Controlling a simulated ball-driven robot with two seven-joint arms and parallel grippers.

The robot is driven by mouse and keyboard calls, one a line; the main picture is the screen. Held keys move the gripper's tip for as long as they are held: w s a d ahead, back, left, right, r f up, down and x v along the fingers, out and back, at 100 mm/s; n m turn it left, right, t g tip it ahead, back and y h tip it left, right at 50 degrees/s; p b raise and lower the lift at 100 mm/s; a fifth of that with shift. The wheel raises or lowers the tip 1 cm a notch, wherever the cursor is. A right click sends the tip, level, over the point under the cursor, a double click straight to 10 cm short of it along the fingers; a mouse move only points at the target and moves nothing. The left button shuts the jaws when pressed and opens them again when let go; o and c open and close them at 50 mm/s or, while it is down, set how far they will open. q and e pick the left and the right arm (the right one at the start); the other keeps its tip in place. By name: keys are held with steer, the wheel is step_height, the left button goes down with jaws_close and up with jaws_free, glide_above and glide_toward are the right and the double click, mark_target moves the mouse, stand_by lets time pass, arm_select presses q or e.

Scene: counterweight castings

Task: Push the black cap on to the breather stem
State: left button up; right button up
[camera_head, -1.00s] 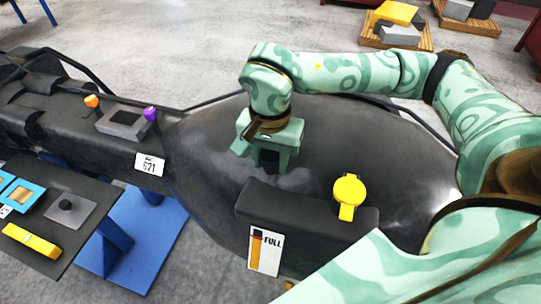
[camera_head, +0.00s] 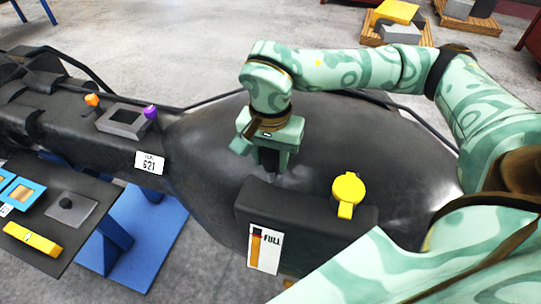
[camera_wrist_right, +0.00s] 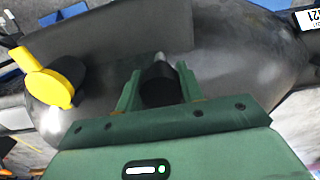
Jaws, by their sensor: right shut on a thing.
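My right gripper (camera_head: 268,165) is over the top of the large dark casting, behind the black block with the yellow cap. It is shut on the black cap (camera_wrist_right: 160,88), a dark round piece between the green fingers in the right wrist view. My left gripper is not in view.
Orange (camera_head: 92,100) and purple (camera_head: 151,112) knobs stand at left. A dark side tray (camera_head: 60,240) holds a yellow bar (camera_head: 32,239) and a grey plate (camera_head: 80,212).

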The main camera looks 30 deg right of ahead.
mark_target(271, 174)
steer(key=shift+f+b, duration=1.45)
steer(key=shift+f, duration=0.4)
steer(key=o, duration=0.9)
steer(key=shift+r, duration=0.1)
step_height(271, 174, up, 16)
steer(key=shift+r+b, duration=0.15)
steer(key=shift+b, duration=0.15)
steer(key=shift+s, duration=0.1)
